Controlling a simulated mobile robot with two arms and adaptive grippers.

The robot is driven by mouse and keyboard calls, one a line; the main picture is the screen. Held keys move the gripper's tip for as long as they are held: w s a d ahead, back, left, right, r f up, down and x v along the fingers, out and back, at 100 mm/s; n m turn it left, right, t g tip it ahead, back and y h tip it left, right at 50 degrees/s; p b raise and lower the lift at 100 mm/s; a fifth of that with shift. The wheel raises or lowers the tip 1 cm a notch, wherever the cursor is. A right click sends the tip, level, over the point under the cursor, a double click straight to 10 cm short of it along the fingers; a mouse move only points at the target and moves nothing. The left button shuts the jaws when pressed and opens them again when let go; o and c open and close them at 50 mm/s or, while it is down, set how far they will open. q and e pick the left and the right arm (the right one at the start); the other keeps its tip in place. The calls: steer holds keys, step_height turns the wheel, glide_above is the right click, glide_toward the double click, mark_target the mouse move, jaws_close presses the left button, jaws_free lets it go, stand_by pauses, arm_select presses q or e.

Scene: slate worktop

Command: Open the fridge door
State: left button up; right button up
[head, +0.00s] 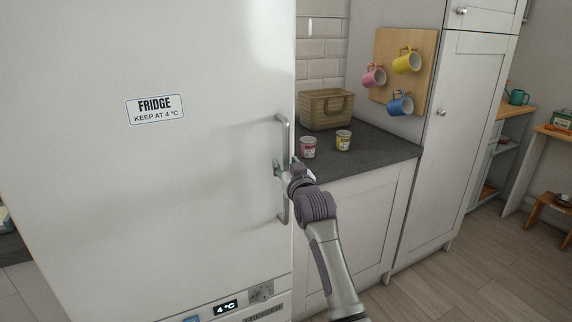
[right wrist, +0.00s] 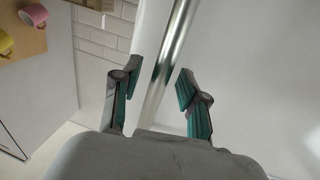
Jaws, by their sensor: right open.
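The white fridge door (head: 210,180) fills the left of the head view and looks shut. Its label (head: 155,109) reads "FRIDGE KEEP AT 4 °C". A vertical metal bar handle (head: 284,130) is on the door's right edge. My right gripper (head: 284,170) is at the middle of the handle. In the right wrist view the handle (right wrist: 172,55) runs between the two open fingers of the gripper (right wrist: 157,82), with a gap to the fingers. I cannot tell how deep the bar sits between them. My left gripper is not in view.
A dark worktop (head: 385,148) right of the fridge holds a wicker basket (head: 326,110) and two small tubs (head: 308,148), (head: 343,140). Several mugs hang on a wooden board (head: 388,50). A tall white cabinet (head: 450,130) stands further right. The wooden floor (head: 480,265) is clear.

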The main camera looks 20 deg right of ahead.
steer(key=shift+w, duration=0.4)
jaws_close()
